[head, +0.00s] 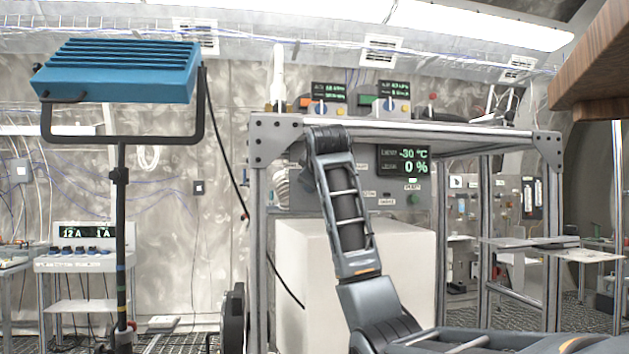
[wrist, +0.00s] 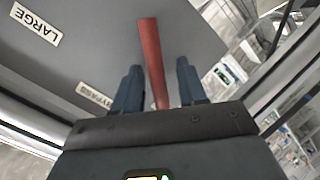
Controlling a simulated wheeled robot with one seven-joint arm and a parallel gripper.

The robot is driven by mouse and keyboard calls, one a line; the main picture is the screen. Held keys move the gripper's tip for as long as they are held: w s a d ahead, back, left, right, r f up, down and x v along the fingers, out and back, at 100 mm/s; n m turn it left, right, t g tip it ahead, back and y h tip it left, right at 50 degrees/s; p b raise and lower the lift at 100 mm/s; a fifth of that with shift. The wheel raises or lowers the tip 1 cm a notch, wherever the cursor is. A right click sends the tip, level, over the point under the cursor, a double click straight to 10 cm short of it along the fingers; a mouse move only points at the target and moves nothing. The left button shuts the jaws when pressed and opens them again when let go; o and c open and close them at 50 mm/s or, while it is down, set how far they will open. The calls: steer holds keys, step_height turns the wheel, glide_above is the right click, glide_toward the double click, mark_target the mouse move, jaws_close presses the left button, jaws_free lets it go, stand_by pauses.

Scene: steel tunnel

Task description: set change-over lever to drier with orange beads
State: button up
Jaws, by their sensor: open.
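In the wrist view my gripper (wrist: 158,67) is open, with its two dark blue fingers apart. A red lever-like bar (wrist: 151,55) runs between the fingers from the palm's edge to beyond the fingertips. A gap shows on each side of it. It lies over a grey panel (wrist: 110,40) with a "LARGE" label (wrist: 35,24) at the upper left and a partly hidden label (wrist: 95,95) by the left finger that seems to read "BYPASS". In the head view my arm reaches up to the frame's top bar and my gripper cannot be made out. I cannot identify the drier with orange beads.
A metal frame (head: 258,200) stands around a white block (head: 300,255) and a panel with a green display (head: 403,160). A blue lamp (head: 118,72) on a stand is at left. A wooden slab (head: 598,70) juts in at upper right. Shelves (head: 540,243) stand at right.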

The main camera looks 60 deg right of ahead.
steer(key=b+v, duration=0.2)
steer(key=v, duration=0.5)
steer(key=shift+s+a, duration=0.3)
stand_by(0.3)
